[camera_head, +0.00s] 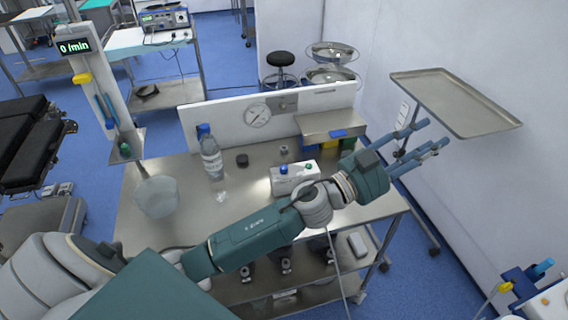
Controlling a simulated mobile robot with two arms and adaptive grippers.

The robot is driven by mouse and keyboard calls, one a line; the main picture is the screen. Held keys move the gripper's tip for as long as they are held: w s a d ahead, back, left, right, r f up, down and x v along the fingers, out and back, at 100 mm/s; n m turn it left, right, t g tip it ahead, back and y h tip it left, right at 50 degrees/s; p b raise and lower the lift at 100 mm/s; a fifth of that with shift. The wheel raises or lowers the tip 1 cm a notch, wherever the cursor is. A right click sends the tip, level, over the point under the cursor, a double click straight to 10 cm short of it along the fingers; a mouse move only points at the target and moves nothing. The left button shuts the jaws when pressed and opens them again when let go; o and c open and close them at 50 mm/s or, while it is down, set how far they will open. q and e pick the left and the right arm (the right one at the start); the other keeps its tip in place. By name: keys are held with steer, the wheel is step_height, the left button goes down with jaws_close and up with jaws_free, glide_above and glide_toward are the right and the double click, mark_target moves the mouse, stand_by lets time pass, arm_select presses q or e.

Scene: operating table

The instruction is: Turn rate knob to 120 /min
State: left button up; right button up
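A display reading "0 /min" (74,46) is mounted on a pale column at the upper left. A yellow part (82,78) and a small green knob-like part (125,150) show lower on that column. A white box (294,178) on the steel table carries a blue knob-like top and a small green one. I cannot tell which part is the rate knob. My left arm crosses in front of the table, and its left gripper (424,141) is open and empty beyond the table's right side, apart from these parts. My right gripper is not in view.
The steel table (160,225) holds a clear bottle (211,153), a clear bowl (157,196) and a small black round piece (242,160). A panel with a dial gauge (257,116) stands at its back. A raised tray (455,100) lies close behind the gripper.

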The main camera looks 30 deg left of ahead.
arm_select(q)
steer(key=d+m+g+h, duration=0.4)
steer(key=d+m+g, duration=0.1)
steer(key=m, duration=0.1)
steer(key=g+y, duration=1.3)
steer(key=y, duration=0.3)
glide_above(284, 166)
step_height(284, 166, down, 12)
steer(key=shift+m, duration=0.5)
step_height(284, 166, down, 9)
steer(key=p, duration=0.3)
steer(key=shift+s, duration=0.15)
steer(key=shift+f, duration=0.65)
